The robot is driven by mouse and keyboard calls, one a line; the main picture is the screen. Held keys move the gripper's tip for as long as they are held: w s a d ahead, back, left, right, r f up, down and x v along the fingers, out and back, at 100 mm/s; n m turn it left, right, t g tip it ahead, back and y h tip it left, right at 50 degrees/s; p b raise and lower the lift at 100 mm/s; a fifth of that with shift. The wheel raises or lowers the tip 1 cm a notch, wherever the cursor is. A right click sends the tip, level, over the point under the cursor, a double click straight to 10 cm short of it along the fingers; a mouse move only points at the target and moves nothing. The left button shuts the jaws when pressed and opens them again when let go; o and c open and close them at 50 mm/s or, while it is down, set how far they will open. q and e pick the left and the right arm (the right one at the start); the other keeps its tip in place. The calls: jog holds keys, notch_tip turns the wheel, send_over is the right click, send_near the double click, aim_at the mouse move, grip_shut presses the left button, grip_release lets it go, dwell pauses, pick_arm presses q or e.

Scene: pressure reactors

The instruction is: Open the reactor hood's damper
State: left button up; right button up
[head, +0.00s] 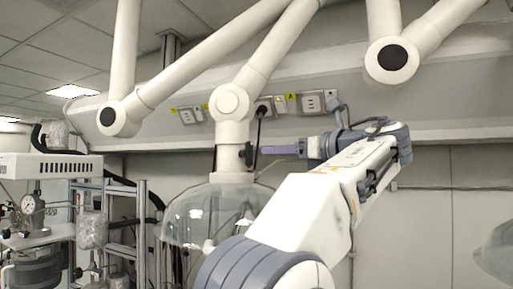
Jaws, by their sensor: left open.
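The reactor hood (193,218) is a clear dome hanging from a white jointed extraction arm left of centre. The damper (248,155) shows as a small dark handle on the right side of the white pipe above the dome. My left gripper (262,150) is level with it, pointing left, its purple-grey fingers open. The fingertips are at or very close to the handle; I cannot tell whether they touch it. My left arm covers the right part of the dome. My right gripper is not in view.
Other white extraction arms (393,58) hang at the left and right. Wall sockets (312,103) line the panel behind. A metal rack with a gauge (32,204) and vessels stands at the left. Part of another clear dome (494,255) shows at the right edge.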

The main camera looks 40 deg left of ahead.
aim_at(251, 153)
pick_arm(q)
jog(key=a+p, duration=0.1)
jog(key=a, duration=0.2)
jog(key=w+a+p, duration=0.1)
jog(key=a, duration=0.3)
jog(key=shift+w+a+r, duration=0.1)
jog(key=shift+w+a, duration=0.1)
jog(key=shift+w+a+p, duration=0.15)
jog(key=shift+a+p, duration=0.15)
jog(key=shift+a, duration=0.35)
grip_shut()
